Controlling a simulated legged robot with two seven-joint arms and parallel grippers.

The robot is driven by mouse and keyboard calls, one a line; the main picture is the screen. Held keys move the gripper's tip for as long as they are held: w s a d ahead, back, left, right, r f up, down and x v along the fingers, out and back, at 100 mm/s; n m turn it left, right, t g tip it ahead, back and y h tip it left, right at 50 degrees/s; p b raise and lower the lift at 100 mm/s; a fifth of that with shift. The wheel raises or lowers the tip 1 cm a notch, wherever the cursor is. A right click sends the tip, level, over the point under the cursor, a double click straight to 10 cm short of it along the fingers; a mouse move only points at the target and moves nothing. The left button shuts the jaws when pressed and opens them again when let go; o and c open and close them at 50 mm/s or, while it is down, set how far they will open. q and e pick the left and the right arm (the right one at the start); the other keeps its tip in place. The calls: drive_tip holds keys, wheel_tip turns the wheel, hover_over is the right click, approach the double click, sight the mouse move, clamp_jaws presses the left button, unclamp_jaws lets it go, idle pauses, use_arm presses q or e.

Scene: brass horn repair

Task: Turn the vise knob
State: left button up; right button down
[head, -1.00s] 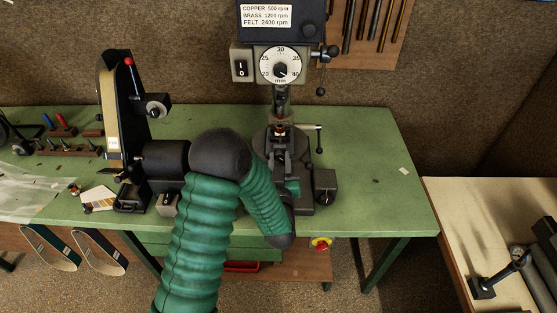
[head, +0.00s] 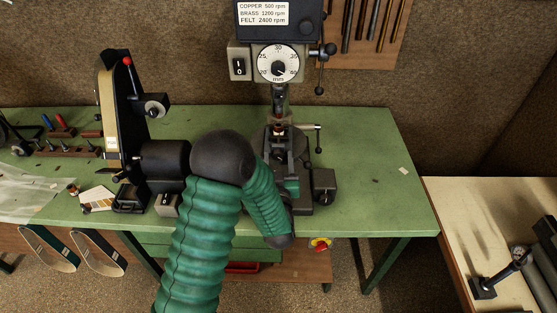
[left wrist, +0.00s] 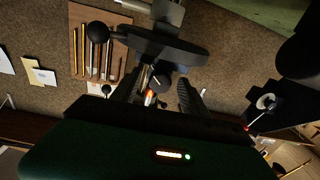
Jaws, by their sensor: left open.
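The drill press stands on the green bench, with a dark vise (head: 284,150) on its base under the spindle. My left arm reaches across in front of it, and its hand is mostly hidden behind the sleeve in the head view. In the left wrist view my left gripper (left wrist: 158,86) is open, its two dark fingers apart. A small dark round knob (left wrist: 161,79) shows between them, with a bright orange-lit part beside it. I cannot tell whether the fingers touch the knob. My right gripper is not in view.
A belt grinder (head: 117,125) stands left of my arm. The drill press's lever ball (head: 330,50) sticks out on the right. A grey box (head: 323,184) sits right of the press base. The right part of the green bench (head: 375,200) is mostly clear.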

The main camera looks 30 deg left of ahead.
use_arm(q)
drive_tip(key=shift+s+d+f, duration=0.1)
drive_tip(key=shift+s+d, duration=0.15)
drive_tip(key=shift+s, duration=0.05)
drive_tip(key=p+v, duration=0.6)
drive_tip(key=v, duration=1)
drive_tip(key=shift+d+p, duration=0.15)
drive_tip(key=shift+p, duration=0.25)
